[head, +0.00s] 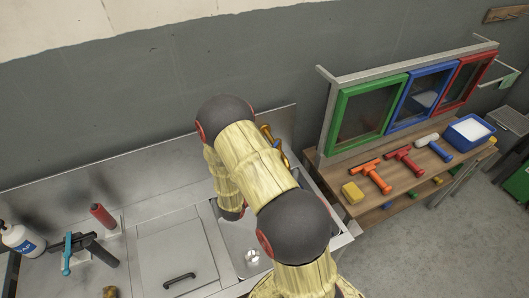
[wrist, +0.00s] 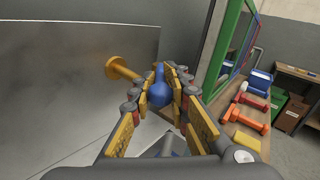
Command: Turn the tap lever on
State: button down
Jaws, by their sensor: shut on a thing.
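The brass-coloured tap (wrist: 123,69) comes out of the steel splashback in the wrist view, and part of it shows beside my arm in the head view (head: 267,134). Its blue lever (wrist: 158,94) stands between my fingers. My gripper (wrist: 161,84) is shut on the blue lever, with yellow-padded fingers on both sides of it. In the head view my arm covers the gripper and most of the tap. A little blue shows past the arm's edge.
The steel sink basin (head: 240,240) lies below my arm. A soap bottle (head: 22,238) and a red cylinder (head: 102,216) stand at left. At right a wooden bench (head: 400,203) holds squeegees, a yellow sponge (head: 352,193) and a blue tub (head: 468,133) below coloured window frames.

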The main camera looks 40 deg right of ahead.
jog(key=shift+s+t, duration=0.15)
jog(key=shift+t, duration=0.15)
jog(key=c, duration=1.9)
grip_release()
jog(key=v, duration=1.2)
jog(key=shift+s+r, duration=0.1)
